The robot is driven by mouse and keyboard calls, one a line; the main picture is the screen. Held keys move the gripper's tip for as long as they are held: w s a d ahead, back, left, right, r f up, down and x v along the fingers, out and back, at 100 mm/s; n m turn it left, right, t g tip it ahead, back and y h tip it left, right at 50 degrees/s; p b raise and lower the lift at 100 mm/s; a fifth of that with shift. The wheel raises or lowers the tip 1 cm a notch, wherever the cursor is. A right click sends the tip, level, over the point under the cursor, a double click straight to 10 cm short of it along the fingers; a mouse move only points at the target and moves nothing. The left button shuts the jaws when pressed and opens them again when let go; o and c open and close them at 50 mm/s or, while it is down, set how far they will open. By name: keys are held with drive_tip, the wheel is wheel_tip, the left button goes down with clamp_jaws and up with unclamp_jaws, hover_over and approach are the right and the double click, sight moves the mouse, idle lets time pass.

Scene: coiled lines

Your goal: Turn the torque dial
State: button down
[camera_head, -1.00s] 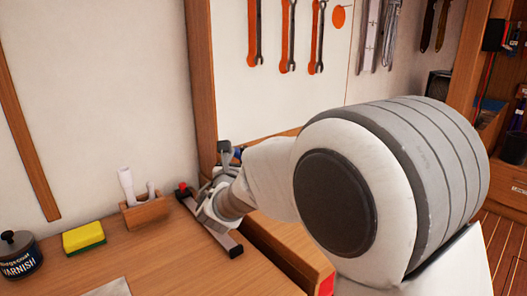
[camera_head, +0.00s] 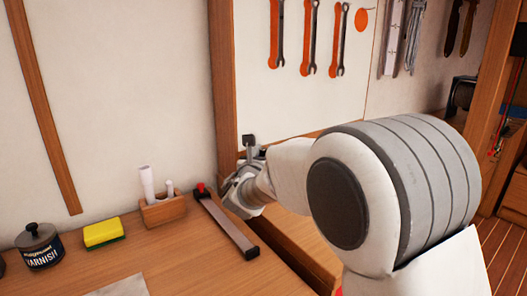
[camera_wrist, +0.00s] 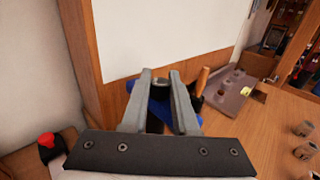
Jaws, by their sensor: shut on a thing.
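In the wrist view, my gripper (camera_wrist: 161,75) is shut on a small grey rounded part (camera_wrist: 161,83), which sits between the fingertips above a blue body (camera_wrist: 160,108). The part looks like the torque dial, but the fingers cover its sides and I see no markings. In the head view, my arm's wrist (camera_head: 245,190) is just right of a long dark-edged bar on the bench.
The bar (camera_head: 226,226) has a red knob. A wooden holder (camera_head: 163,211), yellow sponge (camera_head: 103,232) and varnish tin (camera_head: 40,248) stand left. Wrenches (camera_head: 308,38) hang on the white board behind. In the wrist view, a brown tray (camera_wrist: 236,92) lies right.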

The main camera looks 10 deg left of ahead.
drive_tip(key=shift+r+m+h+p, duration=0.1)
drive_tip(key=shift+m+h+p, duration=0.2)
drive_tip(key=shift+h+p, duration=0.25)
drive_tip(key=shift+a+r+m+h+p, duration=0.1)
drive_tip(key=shift+m+h+p, duration=0.5)
drive_tip(key=shift+h+p, duration=0.25)
drive_tip(key=m+h+p, duration=0.2)
drive_tip(key=h+p, duration=0.1)
drive_tip(key=shift+g+h, duration=0.4)
drive_tip(key=m+g+h+p, duration=0.1)
drive_tip(key=m+h+p, duration=0.1)
drive_tip(key=h+p, duration=0.1)
drive_tip(key=shift+m, duration=0.3)
drive_tip(key=shift+f+m+g+h+p, duration=0.2)
drive_tip(key=shift+m+g+h+p, duration=0.3)
drive_tip(key=shift+m+g+h, duration=0.4)
drive_tip(key=c, duration=0.7)
unclamp_jaws()
